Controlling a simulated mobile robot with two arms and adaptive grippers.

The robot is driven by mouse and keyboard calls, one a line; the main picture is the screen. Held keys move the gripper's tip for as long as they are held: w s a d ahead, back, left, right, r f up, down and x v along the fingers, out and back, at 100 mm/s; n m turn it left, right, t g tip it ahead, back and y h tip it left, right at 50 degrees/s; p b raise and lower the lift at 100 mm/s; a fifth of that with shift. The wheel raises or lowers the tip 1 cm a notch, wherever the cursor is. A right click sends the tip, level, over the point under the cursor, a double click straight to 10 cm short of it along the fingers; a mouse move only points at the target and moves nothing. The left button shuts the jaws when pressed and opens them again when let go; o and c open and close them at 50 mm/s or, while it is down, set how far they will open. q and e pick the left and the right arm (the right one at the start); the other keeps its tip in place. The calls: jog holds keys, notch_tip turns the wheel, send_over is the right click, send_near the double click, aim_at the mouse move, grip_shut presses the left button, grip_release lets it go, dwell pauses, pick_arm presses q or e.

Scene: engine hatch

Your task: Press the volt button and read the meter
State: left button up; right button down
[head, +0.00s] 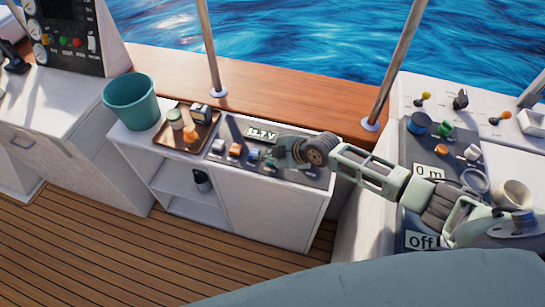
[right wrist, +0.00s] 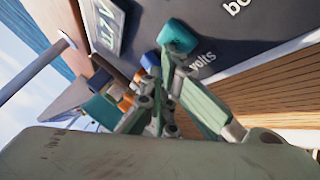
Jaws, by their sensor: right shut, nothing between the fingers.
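The meter (head: 262,134) on the dark panel (head: 312,178) shows a lit reading in the head view that ends in "7 V"; its first digits are too small to be sure of. It also shows, cut off and tilted, in the right wrist view (right wrist: 103,27). The teal volt button (right wrist: 178,36) sits beside the word "volts". My right gripper (right wrist: 167,58) is shut and empty, its tips right at the volt button; I cannot tell whether they touch it. In the head view the right gripper (head: 270,157) is over the panel. My left gripper is not in view.
A teal bucket (head: 131,101) and a brown tray (head: 185,137) with small items stand left of the panel. Orange and blue knobs (head: 235,150) are close by on it. A metal post (head: 398,65) rises behind my right arm. Another control panel (head: 421,146) is at right.

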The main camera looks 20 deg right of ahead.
aim_at(268, 162)
dwell(0.3)
jog(key=shift+r+p, duration=1.05)
jog(key=shift+r, duration=0.15)
notch_tip(268, 162, up, 5)
jog(key=p, duration=0.4)
